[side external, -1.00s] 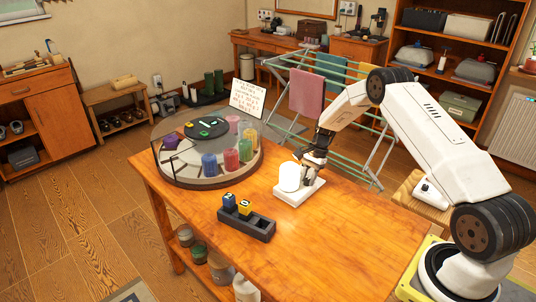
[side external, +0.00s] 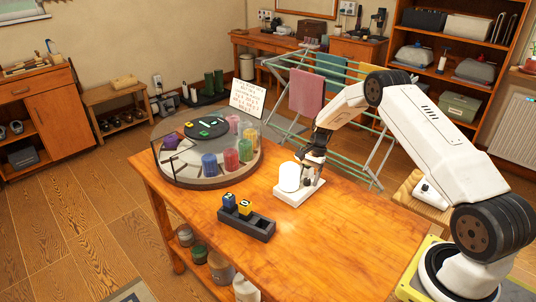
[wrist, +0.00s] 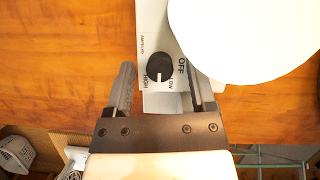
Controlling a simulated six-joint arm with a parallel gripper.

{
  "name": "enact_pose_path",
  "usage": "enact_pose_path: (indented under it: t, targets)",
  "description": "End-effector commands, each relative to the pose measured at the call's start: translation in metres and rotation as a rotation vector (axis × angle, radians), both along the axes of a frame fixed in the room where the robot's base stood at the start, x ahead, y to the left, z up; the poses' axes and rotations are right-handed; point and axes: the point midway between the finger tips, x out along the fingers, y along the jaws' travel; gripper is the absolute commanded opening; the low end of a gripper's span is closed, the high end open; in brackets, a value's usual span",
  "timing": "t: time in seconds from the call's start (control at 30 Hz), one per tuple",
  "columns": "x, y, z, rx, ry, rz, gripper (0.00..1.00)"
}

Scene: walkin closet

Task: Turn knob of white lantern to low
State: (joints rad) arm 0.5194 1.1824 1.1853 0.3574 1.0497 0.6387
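The white lantern (side external: 289,177) stands upright on the table; in the wrist view its round white top (wrist: 245,35) fills the upper right. Its black knob (wrist: 160,67) sits on the base (wrist: 153,20), with OFF, LOW and HIGH printed around it. The white pointer mark faces down in the picture, roughly between HIGH and LOW. My gripper (side external: 312,178) is beside the lantern over the knob side. In the wrist view its two fingers are spread with the knob between them and a gap on each side. The side view hides the knob.
A dark tray (side external: 246,230) with blue and yellow blocks lies in front of the lantern. A round glass-walled display (side external: 205,183) with colored jars stands left of it. The table (side external: 350,245) is clear at front right. A drying rack (side external: 350,150) stands behind.

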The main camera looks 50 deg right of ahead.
Motion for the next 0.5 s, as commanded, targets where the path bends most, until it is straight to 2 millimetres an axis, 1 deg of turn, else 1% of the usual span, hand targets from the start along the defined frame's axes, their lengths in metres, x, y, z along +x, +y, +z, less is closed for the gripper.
enact_pose_path:
  t: [0.27, 0.37, 0.5]
  targets:
    - [0.0, -0.001, 0.002, 0.0, 0.0, -0.001, 0.71]
    - [0.0, -0.003, 0.007, -0.001, -0.001, 0.0, 0.71]
    - [0.001, -0.009, 0.02, -0.001, -0.001, 0.0, 0.71]
